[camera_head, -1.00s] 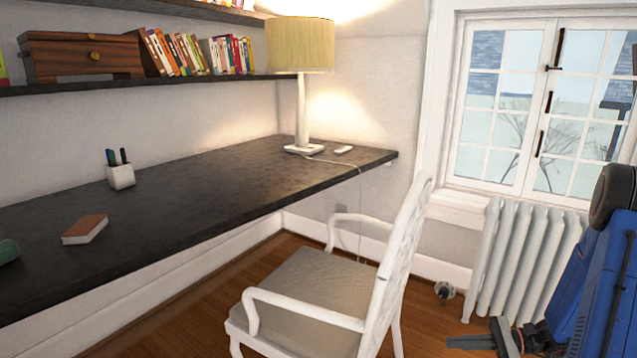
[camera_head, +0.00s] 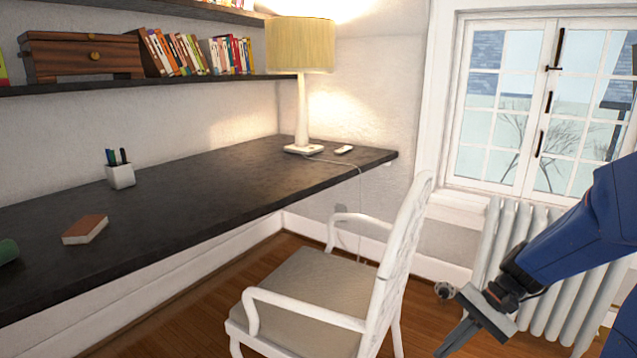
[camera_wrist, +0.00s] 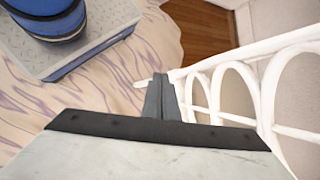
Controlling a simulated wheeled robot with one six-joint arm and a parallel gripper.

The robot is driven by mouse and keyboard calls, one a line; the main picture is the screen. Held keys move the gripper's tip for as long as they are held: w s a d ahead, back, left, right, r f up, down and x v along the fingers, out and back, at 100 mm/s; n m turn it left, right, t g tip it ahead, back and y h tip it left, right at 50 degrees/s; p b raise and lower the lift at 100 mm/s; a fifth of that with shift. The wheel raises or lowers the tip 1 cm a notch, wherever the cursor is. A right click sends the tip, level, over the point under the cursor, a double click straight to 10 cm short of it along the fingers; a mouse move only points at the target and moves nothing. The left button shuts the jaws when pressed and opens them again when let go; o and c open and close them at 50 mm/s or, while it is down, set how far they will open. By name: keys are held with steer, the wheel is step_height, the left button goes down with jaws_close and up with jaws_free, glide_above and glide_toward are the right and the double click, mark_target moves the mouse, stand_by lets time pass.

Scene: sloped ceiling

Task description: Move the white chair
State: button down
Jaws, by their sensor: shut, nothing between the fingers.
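The white chair (camera_head: 315,285) stands upright at the desk in the head view, with a grey-beige seat, white arms and a tall back turned toward the right. My gripper (camera_head: 447,349) is at the lower right of the head view, to the right of the chair back and apart from it in the picture. Its fingers are shut and empty. In the wrist view the closed fingers (camera_wrist: 160,97) point up the picture. Just right of them are white arched bars (camera_wrist: 265,90); I cannot tell whether these belong to the chair.
The dark desk (camera_head: 220,190) runs along the left wall, with a lamp (camera_head: 302,100), pen cup (camera_head: 120,175) and book (camera_head: 85,229). A white radiator (camera_head: 490,240) stands under the window. Pale wrinkled cloth (camera_wrist: 100,95) shows in the wrist view. Wooden floor shows around the chair.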

steer(key=s+r+n+t+h, duration=0.6)
steer(key=s+r, duration=0.4)
steer(key=s, duration=0.3)
steer(key=shift+d+r+n+h, duration=0.2)
steer(key=shift+r+n+h, duration=0.15)
steer(key=shift+n+h, duration=0.65)
steer(key=shift+s, duration=0.1)
